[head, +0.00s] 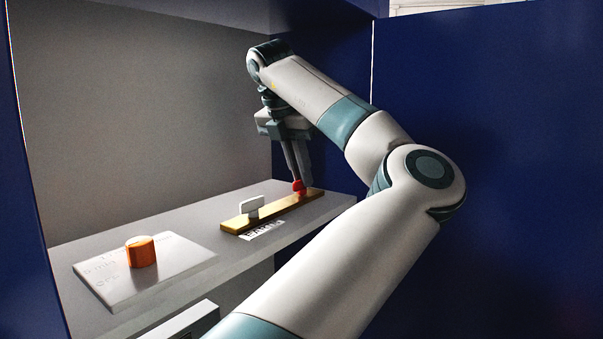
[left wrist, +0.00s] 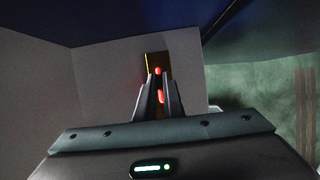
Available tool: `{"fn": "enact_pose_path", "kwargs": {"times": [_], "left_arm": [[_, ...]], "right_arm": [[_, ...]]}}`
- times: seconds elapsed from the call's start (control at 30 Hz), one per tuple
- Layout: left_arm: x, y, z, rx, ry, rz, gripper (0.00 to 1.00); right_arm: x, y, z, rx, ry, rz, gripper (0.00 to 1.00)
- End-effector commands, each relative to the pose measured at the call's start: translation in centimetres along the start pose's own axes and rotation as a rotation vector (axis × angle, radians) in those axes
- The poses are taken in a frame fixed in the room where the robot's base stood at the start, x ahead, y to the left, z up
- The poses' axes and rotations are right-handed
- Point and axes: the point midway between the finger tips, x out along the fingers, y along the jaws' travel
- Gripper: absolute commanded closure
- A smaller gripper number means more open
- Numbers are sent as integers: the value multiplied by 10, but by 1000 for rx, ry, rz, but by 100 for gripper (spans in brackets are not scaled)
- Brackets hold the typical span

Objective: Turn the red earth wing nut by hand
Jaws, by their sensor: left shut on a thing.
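The red earth wing nut (head: 298,188) sits near the right end of a brass bar on the shelf. My left gripper (head: 299,181) comes down on it from above, and its fingers are shut on the nut. In the left wrist view the red nut (left wrist: 161,97) shows between the two dark fingers (left wrist: 158,82), with another bit of red just beyond their tips. The fingers hide part of the nut, so its exact turn angle cannot be told. My right gripper is not in view.
The brass bar (head: 233,224) also carries a pale wing nut (head: 251,207), left of the red one. An "EARTH" label (head: 262,232) lies in front. An orange cylinder (head: 141,252) stands on a pale plate (head: 185,258) at the left. Blue walls (head: 490,120) enclose the shelf.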

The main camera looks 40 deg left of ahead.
Motion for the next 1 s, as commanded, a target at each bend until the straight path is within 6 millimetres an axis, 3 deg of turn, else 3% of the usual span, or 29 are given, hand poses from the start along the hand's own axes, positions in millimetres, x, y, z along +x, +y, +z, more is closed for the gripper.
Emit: {"fn": "enact_pose_path", "kwargs": {"times": [0.47, 1.0], "left_arm": [[0, 0, 1, 182, -3, -78, 100], [-1, 1, 2, 641, -5, -266, 100]], "right_arm": [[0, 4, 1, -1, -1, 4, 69], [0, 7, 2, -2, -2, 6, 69]]}}
